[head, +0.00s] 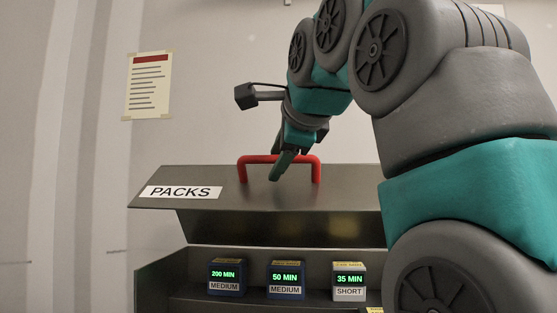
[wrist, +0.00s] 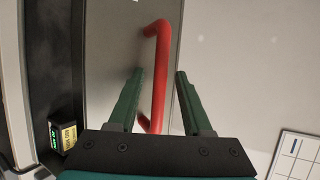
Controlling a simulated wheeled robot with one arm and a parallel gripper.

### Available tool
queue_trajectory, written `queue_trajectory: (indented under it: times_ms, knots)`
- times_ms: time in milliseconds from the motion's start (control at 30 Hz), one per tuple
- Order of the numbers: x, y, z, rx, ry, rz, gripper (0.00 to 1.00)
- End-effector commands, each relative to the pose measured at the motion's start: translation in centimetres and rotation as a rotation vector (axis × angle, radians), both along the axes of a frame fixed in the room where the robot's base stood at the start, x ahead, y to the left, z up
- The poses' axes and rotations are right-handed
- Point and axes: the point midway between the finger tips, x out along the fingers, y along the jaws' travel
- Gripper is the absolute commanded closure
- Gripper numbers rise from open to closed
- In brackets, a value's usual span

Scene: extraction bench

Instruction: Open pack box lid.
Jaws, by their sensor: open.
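The pack box (head: 155,277) is a dark grey box with its lid (head: 350,192) raised above the front opening. The lid carries a white PACKS label (head: 181,192) and a red bar handle (head: 316,172). My gripper (head: 281,170) is at the handle. In the wrist view my gripper (wrist: 159,72) is open, with one green finger on each side of the red handle (wrist: 158,60). A gap shows between the fingers and the bar. The lid's right part is hidden behind my arm in the head view.
Inside the box stand packs marked 200 MIN MEDIUM (head: 226,277), 50 MIN MEDIUM (head: 286,281) and 35 MIN SHORT (head: 349,281). A notice (head: 148,86) hangs on the wall behind. The space left of the box looks free.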

Motion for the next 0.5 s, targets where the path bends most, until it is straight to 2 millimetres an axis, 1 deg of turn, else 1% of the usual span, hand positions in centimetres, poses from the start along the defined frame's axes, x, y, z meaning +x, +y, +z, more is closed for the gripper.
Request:
queue_trajectory:
  times_ms: [167,400,500]
  knots:
    - [-1.9,-0.9,1.1,0.002,-0.005,-0.001,0.5]
    - [-5.2,-2.2,2.8,0.002,-0.003,-0.001,0.5]
    - [-5.9,-2.5,2.9,0.0,0.0,0.0,0.5]
